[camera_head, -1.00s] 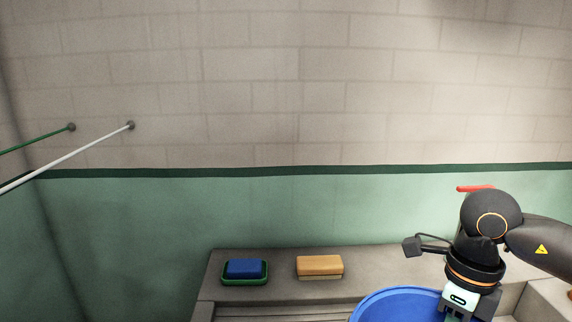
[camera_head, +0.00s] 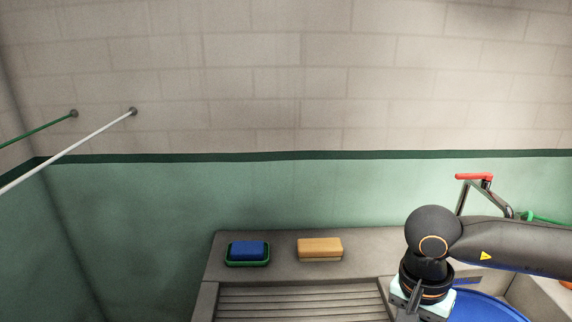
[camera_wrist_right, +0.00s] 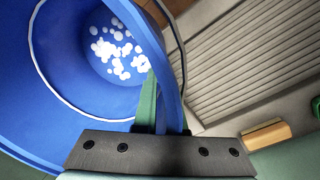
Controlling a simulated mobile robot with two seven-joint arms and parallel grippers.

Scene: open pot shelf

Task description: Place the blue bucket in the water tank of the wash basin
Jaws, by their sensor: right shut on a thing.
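The blue bucket (camera_head: 490,306) shows only in part at the lower right of the head view, over the right part of the wash basin. Its inside, with white blobs at the bottom, fills the left of the right wrist view (camera_wrist_right: 75,40). My right gripper (camera_wrist_right: 165,100) is shut on the bucket's rim, its green fingers on either side of the blue wall. The wash basin (camera_head: 300,300) is grey stone with a ridged slope; its ridges also show in the wrist view (camera_wrist_right: 245,65). The water tank's inside is hidden by bucket and arm. My left gripper is not in view.
A blue sponge (camera_head: 249,250) in a green dish (camera_head: 247,262) and a tan block (camera_head: 320,247) lie on the back ledge. A tap with a red handle (camera_head: 474,177) rises behind my right arm. Two rods (camera_head: 75,150) meet the wall at left.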

